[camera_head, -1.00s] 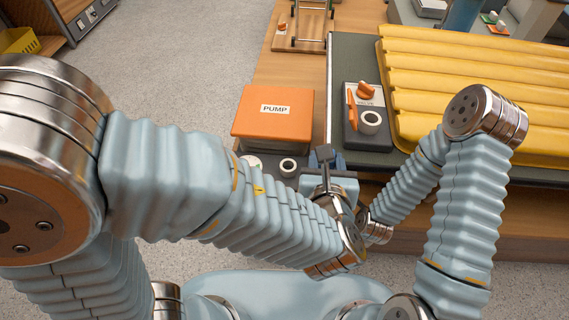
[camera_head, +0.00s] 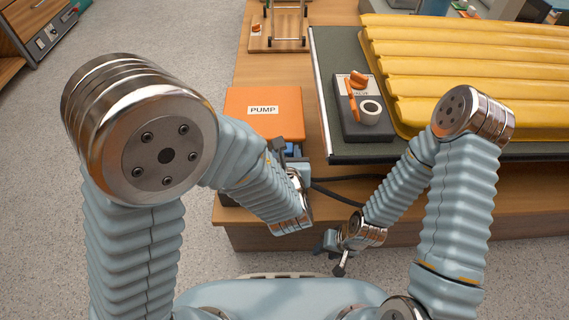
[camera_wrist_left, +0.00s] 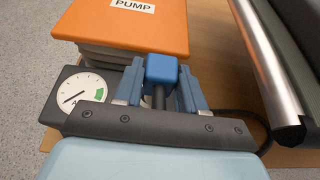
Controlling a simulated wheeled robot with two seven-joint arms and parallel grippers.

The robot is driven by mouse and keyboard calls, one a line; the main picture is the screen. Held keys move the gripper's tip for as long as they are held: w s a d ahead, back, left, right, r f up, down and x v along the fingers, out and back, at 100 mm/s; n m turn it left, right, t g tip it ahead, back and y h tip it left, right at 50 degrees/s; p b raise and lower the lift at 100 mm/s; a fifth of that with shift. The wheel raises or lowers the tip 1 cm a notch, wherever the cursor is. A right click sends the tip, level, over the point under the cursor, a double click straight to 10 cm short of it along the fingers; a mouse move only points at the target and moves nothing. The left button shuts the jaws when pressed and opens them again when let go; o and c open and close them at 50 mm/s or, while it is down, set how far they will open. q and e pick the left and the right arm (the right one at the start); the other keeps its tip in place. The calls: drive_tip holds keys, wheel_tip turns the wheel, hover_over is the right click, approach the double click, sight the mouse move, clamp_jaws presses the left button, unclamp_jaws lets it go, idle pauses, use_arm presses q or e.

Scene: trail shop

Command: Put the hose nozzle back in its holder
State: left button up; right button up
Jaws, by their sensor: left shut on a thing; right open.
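My left gripper (camera_wrist_left: 160,92) is shut on a blue block with a dark stem (camera_wrist_left: 162,70), which I take to be the hose nozzle. It is at the front of the orange pump, beside a round gauge. The block also shows small in the head view (camera_head: 291,149), partly hidden by the gripper. A black hose (camera_head: 340,190) runs right from behind my left wrist. I cannot tell whether the nozzle touches anything below it. The holder is not clearly identifiable; the white ring seen earlier beside the gauge is hidden. My right gripper (camera_head: 331,246) is open and empty, low in front of the bench.
The orange pump box (camera_head: 263,112) stands on the wooden bench (camera_head: 270,236). Right of it, a grey valve box (camera_head: 367,125) carries an orange knob, an orange lever and a white ring. A ribbed yellow pad (camera_head: 460,70) lies on the dark mat. Floor is clear at left.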

use_arm(q)
drive_tip(key=shift+w+a+f, duration=0.15)
drive_tip(key=shift+w+f, duration=0.2)
drive_tip(key=shift+f, duration=0.15)
drive_tip(key=shift+w+f+b, duration=0.15)
drive_tip(key=shift+f+b, duration=0.1)
drive_tip(key=shift+f, duration=0.65)
drive_tip(key=shift+w+f+b, duration=0.1)
drive_tip(key=shift+f+b, duration=0.15)
drive_tip(key=shift+f, duration=0.6)
drive_tip(key=shift+f, duration=0.15)
drive_tip(key=o, duration=1.1)
drive_tip(key=shift+o, duration=0.2)
